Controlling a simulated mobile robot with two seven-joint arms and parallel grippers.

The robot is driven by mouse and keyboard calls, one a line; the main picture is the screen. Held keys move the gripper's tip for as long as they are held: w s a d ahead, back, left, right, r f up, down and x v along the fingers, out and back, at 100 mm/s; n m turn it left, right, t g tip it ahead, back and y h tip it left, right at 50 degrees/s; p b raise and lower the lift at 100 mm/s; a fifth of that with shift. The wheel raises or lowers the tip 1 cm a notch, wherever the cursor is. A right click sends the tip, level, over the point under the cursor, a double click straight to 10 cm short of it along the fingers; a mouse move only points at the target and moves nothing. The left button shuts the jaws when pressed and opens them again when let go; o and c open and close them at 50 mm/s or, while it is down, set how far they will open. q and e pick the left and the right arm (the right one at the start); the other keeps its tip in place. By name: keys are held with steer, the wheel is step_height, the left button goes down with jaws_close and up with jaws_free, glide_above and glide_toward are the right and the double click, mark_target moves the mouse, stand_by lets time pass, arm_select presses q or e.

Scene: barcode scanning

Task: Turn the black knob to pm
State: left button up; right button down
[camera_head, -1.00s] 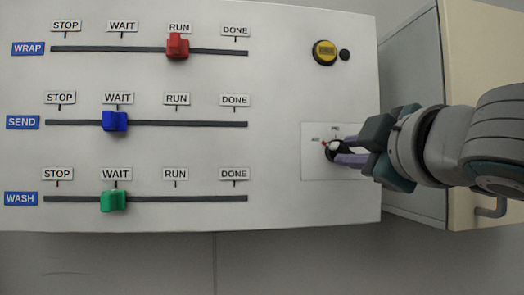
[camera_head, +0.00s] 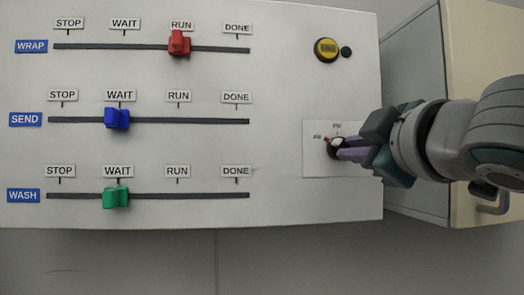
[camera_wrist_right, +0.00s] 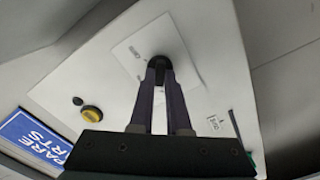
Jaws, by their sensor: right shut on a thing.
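The black knob (camera_head: 333,147) sits on a white plate (camera_head: 312,165) at the right side of the panel. Its red mark points toward the AM label (camera_head: 317,136), and the PM label (camera_head: 337,126) is above the knob. My right gripper (camera_head: 341,149) comes in from the right and is shut on the knob. In the right wrist view the two fingers close on the black knob (camera_wrist_right: 158,63) and hide part of it. My left gripper is not in view.
The panel has three sliders: red (camera_head: 179,43), blue (camera_head: 117,118) and green (camera_head: 115,196). A yellow round button (camera_head: 326,49) with a small black one (camera_head: 346,52) is above the knob. A beige cabinet (camera_head: 465,60) stands at the right.

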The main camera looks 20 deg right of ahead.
steer(key=shift+f+m+b, duration=0.1)
steer(key=shift+m+b, duration=0.5)
steer(key=shift+m, duration=4.9)
steer(key=c, duration=0.9)
jaws_free()
